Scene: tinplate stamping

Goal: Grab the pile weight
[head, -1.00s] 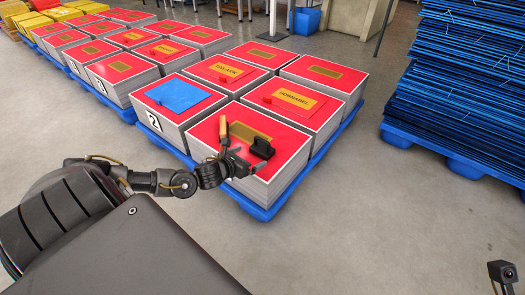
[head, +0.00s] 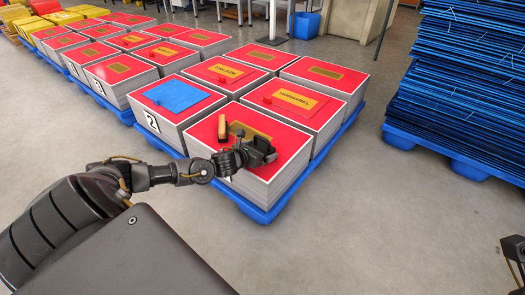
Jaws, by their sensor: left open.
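A small black block, which looks like the pile weight (head: 263,143), stands on the red-topped stack nearest to me in the head view, by its gold label. My left gripper (head: 259,155) reaches in from the left and is open, with its fingers right at the block. The gripper partly hides the block, and I cannot tell whether the fingers touch it. A small upright wooden-coloured piece (head: 222,128) stands on the same stack, just left of the block. A dark part of my right arm shows at the lower right edge; its jaws cannot be made out.
Several red-topped stacks stand close together on a blue pallet (head: 262,214); one has a blue sheet (head: 178,95) on top. A tall pile of blue sheets (head: 462,80) stands on another blue pallet at the right. The grey floor between them is clear.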

